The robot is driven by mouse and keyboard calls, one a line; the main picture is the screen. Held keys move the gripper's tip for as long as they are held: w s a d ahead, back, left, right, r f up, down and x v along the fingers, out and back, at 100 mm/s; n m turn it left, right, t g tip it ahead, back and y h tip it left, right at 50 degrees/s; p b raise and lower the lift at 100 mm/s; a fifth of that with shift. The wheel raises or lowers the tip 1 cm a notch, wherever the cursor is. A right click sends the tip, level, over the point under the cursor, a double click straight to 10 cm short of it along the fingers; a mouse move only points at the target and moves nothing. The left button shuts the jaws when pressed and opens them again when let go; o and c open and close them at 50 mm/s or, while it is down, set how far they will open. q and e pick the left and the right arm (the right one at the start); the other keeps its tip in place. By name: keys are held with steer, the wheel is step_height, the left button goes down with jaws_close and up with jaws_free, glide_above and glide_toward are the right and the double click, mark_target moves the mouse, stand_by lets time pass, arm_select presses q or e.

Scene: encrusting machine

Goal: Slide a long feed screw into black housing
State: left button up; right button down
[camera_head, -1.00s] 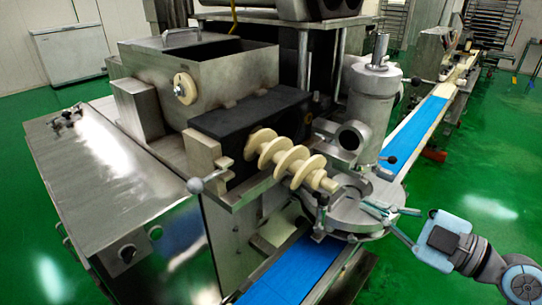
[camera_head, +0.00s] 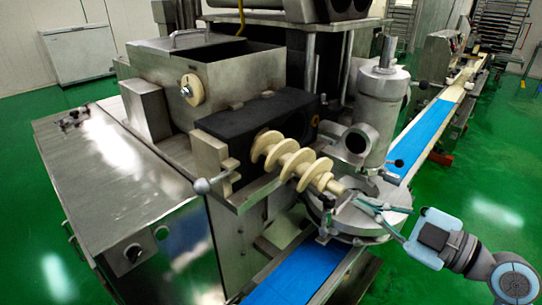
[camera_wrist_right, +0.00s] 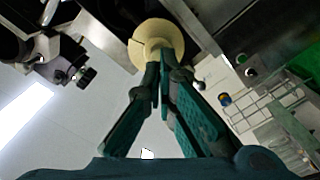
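The cream feed screw (camera_head: 290,160) lies slanted in front of the black housing (camera_head: 262,115), its far end at the round opening in the housing's front face. How deep it sits inside is hidden. Its near end is a thin shaft (camera_head: 336,187). My right gripper (camera_head: 354,196) comes in from the right, and its fingertips meet at the tip of this shaft. In the right wrist view the fingers (camera_wrist_right: 161,80) converge on the screw's cream end (camera_wrist_right: 160,42), which looks pinched between them. My left gripper is not in view.
A steel hopper (camera_head: 190,65) stands behind the housing. An upright metal cylinder (camera_head: 383,100) and a round metal plate (camera_head: 365,222) stand close to the screw's near end. A blue conveyor belt (camera_head: 300,270) runs below.

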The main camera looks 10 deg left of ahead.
mark_target(342, 192)
steer(key=shift+b+x, duration=0.4)
steer(key=shift+x, duration=2)
steer(key=shift+b+x, duration=0.5)
steer(key=shift+x, duration=1.9)
steer(key=shift+b+x, duration=1)
steer(key=shift+x, duration=1.8)
steer(key=shift+b+x, duration=1.45)
steer(key=shift+x, duration=1.8)
steer(key=shift+r, duration=0.1)
steer(key=v, duration=1)
